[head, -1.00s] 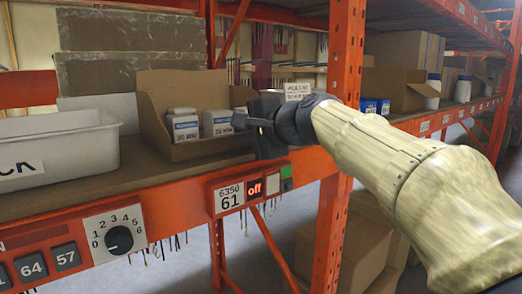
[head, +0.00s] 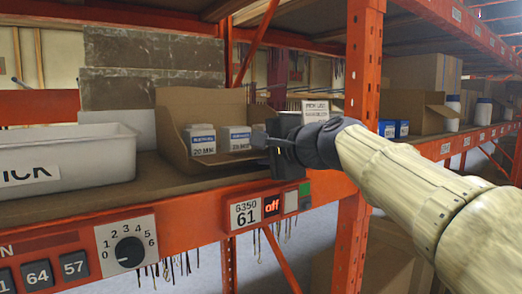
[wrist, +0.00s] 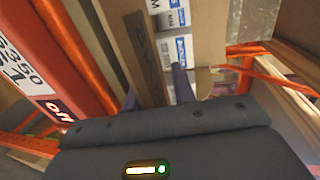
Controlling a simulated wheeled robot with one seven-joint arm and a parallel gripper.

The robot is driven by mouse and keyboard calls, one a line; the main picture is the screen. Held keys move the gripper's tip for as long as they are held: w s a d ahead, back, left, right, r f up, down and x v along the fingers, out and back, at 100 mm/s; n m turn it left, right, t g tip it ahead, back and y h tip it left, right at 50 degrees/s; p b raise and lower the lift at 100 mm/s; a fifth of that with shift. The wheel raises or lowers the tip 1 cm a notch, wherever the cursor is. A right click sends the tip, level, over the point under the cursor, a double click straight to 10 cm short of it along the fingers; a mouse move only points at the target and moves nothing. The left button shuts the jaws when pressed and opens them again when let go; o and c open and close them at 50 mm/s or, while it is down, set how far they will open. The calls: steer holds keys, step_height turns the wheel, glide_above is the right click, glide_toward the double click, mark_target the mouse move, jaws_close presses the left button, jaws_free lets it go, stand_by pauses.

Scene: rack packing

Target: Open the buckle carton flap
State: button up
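An open-fronted brown carton (head: 195,100) with a tall back and a low front lip stands on the shelf. Small white-and-blue boxes (head: 202,140) marked 20 MM sit inside it. My gripper (head: 264,142) is at the carton's right front end. In the wrist view my gripper's two fingers (wrist: 156,92) are apart, with the carton's brown edge (wrist: 143,58) and a box beyond them. Contact with the carton cannot be told.
A white bin (head: 75,160) stands left of the carton. An orange upright (head: 362,80) rises behind my arm. The shelf's front beam carries a 6350 61 label (head: 246,213), an off display and a numbered knob (head: 129,252). More cartons (head: 420,105) stand on the right.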

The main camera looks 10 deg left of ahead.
steer(key=shift+d, duration=0.2)
steer(key=shift+s+d+r, duration=0.1)
steer(key=shift+s+d, duration=0.15)
steer(key=b+v, duration=0.1)
steer(key=v, duration=1.5)
steer(key=shift+s+b, duration=0.25)
steer(key=shift+b, duration=0.05)
steer(key=shift+d, duration=0.1)
